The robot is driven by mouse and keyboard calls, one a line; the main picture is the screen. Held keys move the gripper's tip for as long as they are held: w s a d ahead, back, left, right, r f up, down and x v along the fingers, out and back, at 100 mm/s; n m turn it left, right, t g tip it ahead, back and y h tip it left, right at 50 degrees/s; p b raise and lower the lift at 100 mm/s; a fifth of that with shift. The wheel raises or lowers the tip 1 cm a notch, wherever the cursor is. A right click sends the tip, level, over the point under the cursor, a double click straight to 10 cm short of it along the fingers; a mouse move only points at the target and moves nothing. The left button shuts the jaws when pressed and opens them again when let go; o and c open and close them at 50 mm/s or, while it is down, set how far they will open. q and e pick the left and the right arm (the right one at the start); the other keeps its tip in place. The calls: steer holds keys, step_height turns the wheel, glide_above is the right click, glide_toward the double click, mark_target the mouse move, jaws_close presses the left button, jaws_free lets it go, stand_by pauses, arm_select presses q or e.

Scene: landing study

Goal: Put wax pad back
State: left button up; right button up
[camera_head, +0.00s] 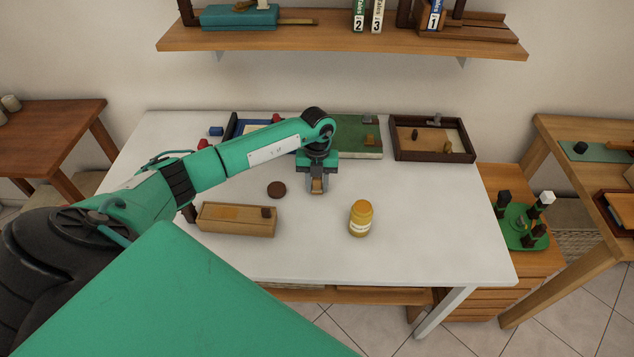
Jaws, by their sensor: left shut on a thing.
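My left gripper (318,188) points down over the white table, right of the dark disc and behind the yellow jar. It is shut on a small tan-brown piece, mostly hidden between the fingers; this may be the wax pad, but I cannot tell for sure. A yellow-orange jar (361,219) with a pale label stands upright on the table. A round dark brown disc (276,189) lies flat on the table. A long wooden box (237,220) with an orange patch and a small dark block on top lies at the front left. My right gripper is not in view.
Along the back of the table (430,248) lie a blue-edged tray (232,127), a green board (358,137) and a dark-framed tray (434,155) with small pieces. A shelf (340,40) hangs above. The table's right front is clear.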

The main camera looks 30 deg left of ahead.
arm_select(q)
steer(key=shift+f, duration=0.15)
steer(key=o, duration=0.8)
steer(key=shift+c, duration=0.2)
steer(key=shift+o, duration=1.3)
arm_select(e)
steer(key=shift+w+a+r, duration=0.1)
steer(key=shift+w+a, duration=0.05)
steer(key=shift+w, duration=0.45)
